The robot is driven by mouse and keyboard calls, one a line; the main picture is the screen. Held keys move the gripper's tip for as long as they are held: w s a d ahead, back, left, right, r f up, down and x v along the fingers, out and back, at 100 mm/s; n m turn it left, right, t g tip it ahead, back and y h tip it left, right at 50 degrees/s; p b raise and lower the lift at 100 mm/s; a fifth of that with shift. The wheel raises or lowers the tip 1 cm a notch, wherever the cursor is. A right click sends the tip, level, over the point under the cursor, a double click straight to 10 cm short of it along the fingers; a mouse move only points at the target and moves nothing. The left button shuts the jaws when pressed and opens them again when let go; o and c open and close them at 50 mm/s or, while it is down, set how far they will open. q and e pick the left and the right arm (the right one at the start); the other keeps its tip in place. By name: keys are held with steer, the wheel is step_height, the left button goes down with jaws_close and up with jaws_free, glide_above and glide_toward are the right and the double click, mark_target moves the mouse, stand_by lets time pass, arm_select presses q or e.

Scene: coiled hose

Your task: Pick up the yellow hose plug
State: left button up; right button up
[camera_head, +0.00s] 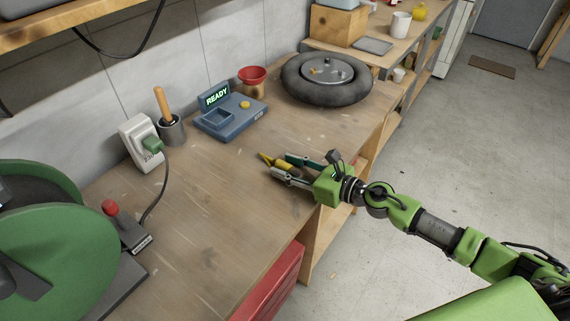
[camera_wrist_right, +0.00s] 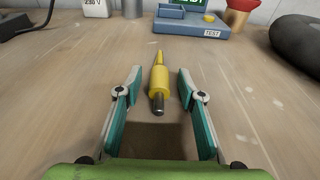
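The yellow hose plug (camera_wrist_right: 158,78) lies on the wooden workbench, with a tapered tip pointing away from me and a dark metal end towards me. In the head view the plug (camera_head: 280,164) shows between the fingers of my right gripper (camera_head: 286,168). In the right wrist view my right gripper (camera_wrist_right: 155,88) is open, with one finger on each side of the plug's near end. There is a gap on both sides, and the fingers do not touch it. My left gripper is in neither view.
The blue test box (camera_head: 230,118) reading READY stands behind the plug. A red funnel-like cup (camera_head: 252,78) and a black tyre (camera_head: 327,92) stand further back. A green wheel machine (camera_head: 50,245) is at the left. The bench around the plug is clear.

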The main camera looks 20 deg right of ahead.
jaws_close()
